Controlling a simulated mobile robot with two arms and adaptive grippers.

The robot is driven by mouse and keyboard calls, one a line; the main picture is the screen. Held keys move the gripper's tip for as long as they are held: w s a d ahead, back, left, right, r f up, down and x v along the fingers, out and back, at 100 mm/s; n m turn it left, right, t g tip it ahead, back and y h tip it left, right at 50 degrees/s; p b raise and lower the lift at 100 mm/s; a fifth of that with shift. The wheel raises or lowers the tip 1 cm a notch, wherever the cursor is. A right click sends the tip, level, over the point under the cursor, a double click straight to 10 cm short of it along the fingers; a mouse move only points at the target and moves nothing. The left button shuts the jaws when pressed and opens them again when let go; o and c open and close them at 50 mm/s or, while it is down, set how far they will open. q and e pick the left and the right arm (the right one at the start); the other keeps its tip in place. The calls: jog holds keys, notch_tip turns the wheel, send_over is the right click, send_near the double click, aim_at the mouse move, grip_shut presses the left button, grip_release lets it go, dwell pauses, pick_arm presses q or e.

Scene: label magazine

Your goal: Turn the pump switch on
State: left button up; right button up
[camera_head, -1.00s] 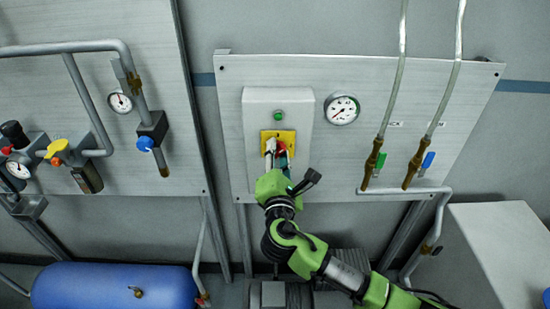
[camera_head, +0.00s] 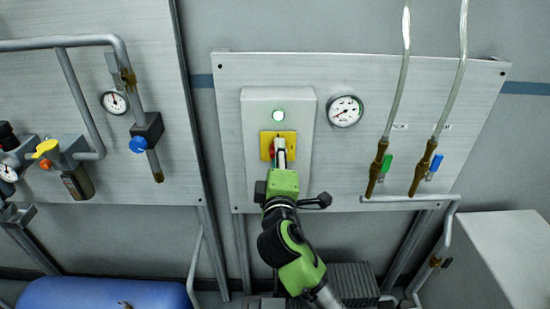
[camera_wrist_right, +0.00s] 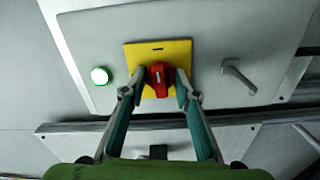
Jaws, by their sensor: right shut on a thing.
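The pump switch is a red knob (camera_wrist_right: 158,76) on a yellow plate (camera_wrist_right: 171,52) in the right wrist view. The yellow plate (camera_head: 291,137) also shows in the head view, on a pale box (camera_head: 253,160) on the wall panel. My right gripper (camera_wrist_right: 160,86) is shut on the red knob, one finger on each side. In the head view my right gripper (camera_head: 279,158) covers most of the knob. A round green-rimmed lamp (camera_head: 278,115) above the plate glows bright; it also glows in the wrist view (camera_wrist_right: 101,76). My left gripper is not in view.
A pressure gauge (camera_head: 345,111) is right of the box. Further right hang two hoses with a green valve handle (camera_head: 386,163) and a blue one (camera_head: 436,163). A blue tank (camera_head: 100,294) is low left. Pipes and valves fill the left panel.

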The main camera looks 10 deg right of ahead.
jog(key=shift+a+f+m, duration=0.1)
jog(key=shift+f+m, duration=0.05)
jog(key=shift+m, duration=0.35)
jog(key=o, duration=1.1)
jog(key=shift+s, duration=0.2)
jog(key=v, duration=1.2)
jog(key=shift+r, duration=0.2)
